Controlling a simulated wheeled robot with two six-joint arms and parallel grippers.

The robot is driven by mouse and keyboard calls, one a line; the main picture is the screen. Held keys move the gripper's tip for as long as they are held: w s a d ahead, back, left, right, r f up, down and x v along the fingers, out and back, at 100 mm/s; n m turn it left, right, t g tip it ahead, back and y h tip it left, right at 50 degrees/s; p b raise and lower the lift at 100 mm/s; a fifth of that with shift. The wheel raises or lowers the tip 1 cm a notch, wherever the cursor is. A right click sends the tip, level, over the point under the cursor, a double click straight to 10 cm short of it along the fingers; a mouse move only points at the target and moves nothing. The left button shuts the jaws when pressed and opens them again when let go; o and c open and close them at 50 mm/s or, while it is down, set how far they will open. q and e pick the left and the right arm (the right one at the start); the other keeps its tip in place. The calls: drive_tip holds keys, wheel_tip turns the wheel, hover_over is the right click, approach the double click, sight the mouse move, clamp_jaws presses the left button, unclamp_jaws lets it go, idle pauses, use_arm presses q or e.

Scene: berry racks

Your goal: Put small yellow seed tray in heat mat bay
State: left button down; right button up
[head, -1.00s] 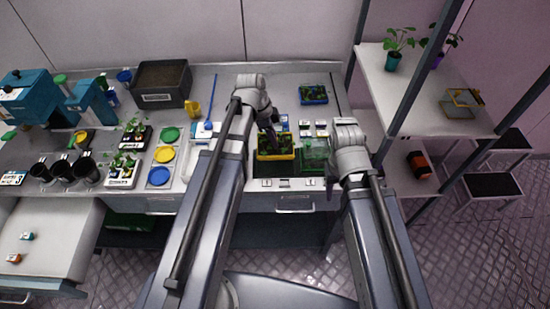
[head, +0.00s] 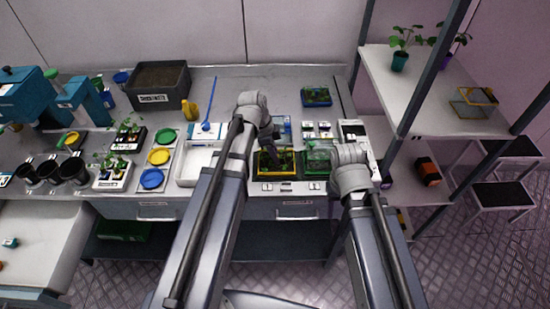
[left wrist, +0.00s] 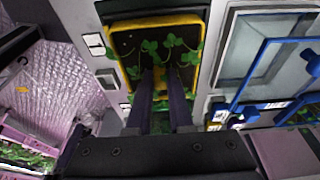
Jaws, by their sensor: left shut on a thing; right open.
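The small yellow seed tray (head: 284,175), with green seedlings, is at the front of the bench over the dark heat mat bay (head: 305,178). The left wrist view shows its yellow rim (left wrist: 152,22) with dark soil and leaves. My left gripper (head: 271,149) is shut on the tray from above; its fingers (left wrist: 160,85) reach down to the tray's middle. I cannot tell whether the tray rests fully on the mat. A green tray (head: 318,157) stands right beside it. My right gripper (head: 343,198) is low by the bench's front right, open, mostly hidden by its arm.
White labels (head: 283,188) line the bench's front edge. A blue-rimmed tray (head: 316,96) stands further back. A white tray (head: 201,163) lies to the left. A shelf post (head: 428,75) and shelf (head: 410,95) rise on the right.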

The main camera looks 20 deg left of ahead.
sight(265, 162)
use_arm(q)
drive_tip(key=shift+f, duration=0.15)
drive_tip(key=c, duration=0.8)
unclamp_jaws()
drive_tip(key=shift+r, duration=0.25)
drive_tip(key=w+p+v, duration=0.1)
drive_tip(key=p+v, duration=1.1)
drive_tip(key=s+d+n+y, duration=0.1)
drive_tip(key=s+d+n, duration=0.2)
drive_tip(key=s+d, duration=0.1)
drive_tip(key=s+d+n+y, duration=0.1)
drive_tip(key=s+d+n, duration=0.3)
drive_tip(key=s+d, duration=0.1)
drive_tip(key=s+d+n+g+y, duration=0.1)
drive_tip(key=s+d+n+y, duration=0.1)
drive_tip(key=s+d+n, duration=0.2)
drive_tip(key=shift+s+d+f, duration=0.3)
drive_tip(key=shift+s+f, duration=0.1)
drive_tip(key=shift+s, duration=0.35)
